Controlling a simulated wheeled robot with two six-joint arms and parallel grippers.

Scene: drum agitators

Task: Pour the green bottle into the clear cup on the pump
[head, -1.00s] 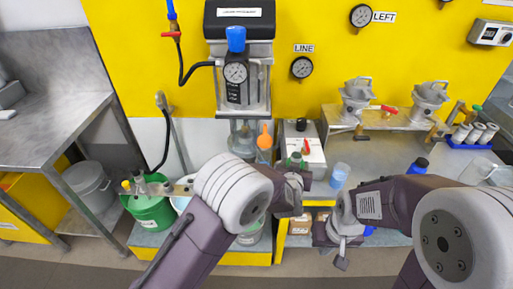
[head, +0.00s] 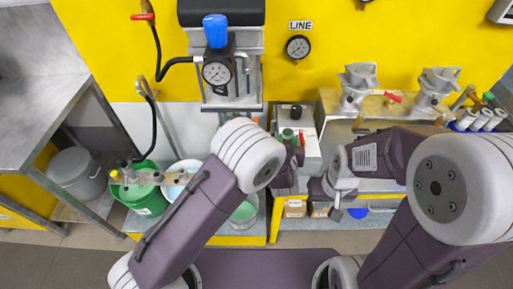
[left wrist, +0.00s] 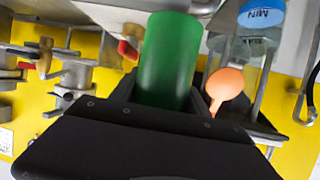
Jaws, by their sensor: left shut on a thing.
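The green bottle (left wrist: 168,62) stands between the black jaws of my left gripper (left wrist: 160,105), which are shut on it. In the head view my left gripper (head: 290,165) is mostly behind my left wrist, with a bit of green above it. The pump (head: 217,75), with its gauge and blue knob, hangs on the yellow wall. A clear vessel (left wrist: 248,52) with a blue part marked MIN shows beside the bottle in the left wrist view; I cannot tell if it is the cup. My right gripper (head: 337,208) is at centre right, its jaws too small to read.
An orange round-bodied thing (left wrist: 228,84) is close beside the bottle. A pale box (head: 308,155) stands behind my left gripper. Two grey valve bodies (head: 357,86) stand on the bench at right. A green bucket (head: 146,200) is low at left.

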